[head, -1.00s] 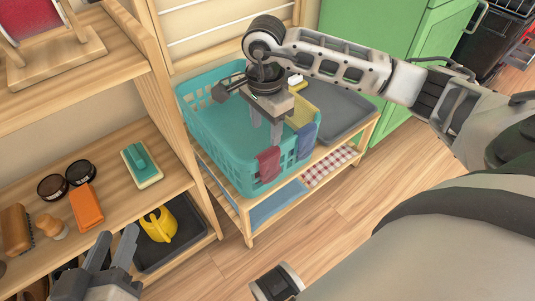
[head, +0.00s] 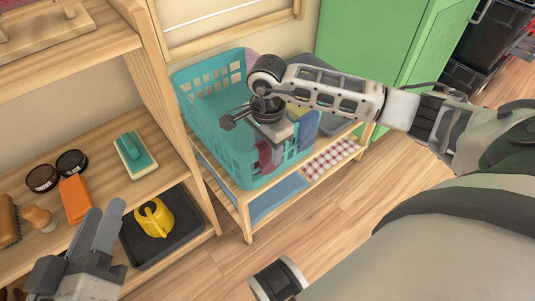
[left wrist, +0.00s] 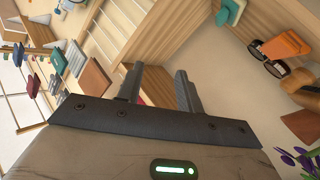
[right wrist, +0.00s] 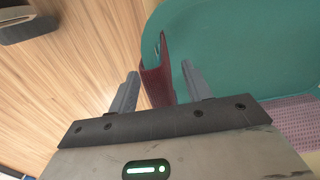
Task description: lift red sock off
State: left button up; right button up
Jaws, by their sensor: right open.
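The dark red sock (head: 265,157) hangs over the front rim of the teal laundry basket (head: 232,160). In the right wrist view the sock (right wrist: 156,82) hangs edge-on between the two fingers of my right gripper (right wrist: 160,74). The fingers are apart, one on each side of the rim, with gaps to the sock. In the head view my right gripper (head: 275,138) is right over the sock and hides its upper part. My left gripper (head: 108,225) is open and empty near the shelf; it also shows in the left wrist view (left wrist: 158,76).
A blue sock (head: 308,124) hangs on the rim just right of the red one. The floor in front is clear.

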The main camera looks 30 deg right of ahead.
jog(key=shift+r, duration=0.1)
jog(key=c, duration=1)
jog(key=shift+c, duration=0.2)
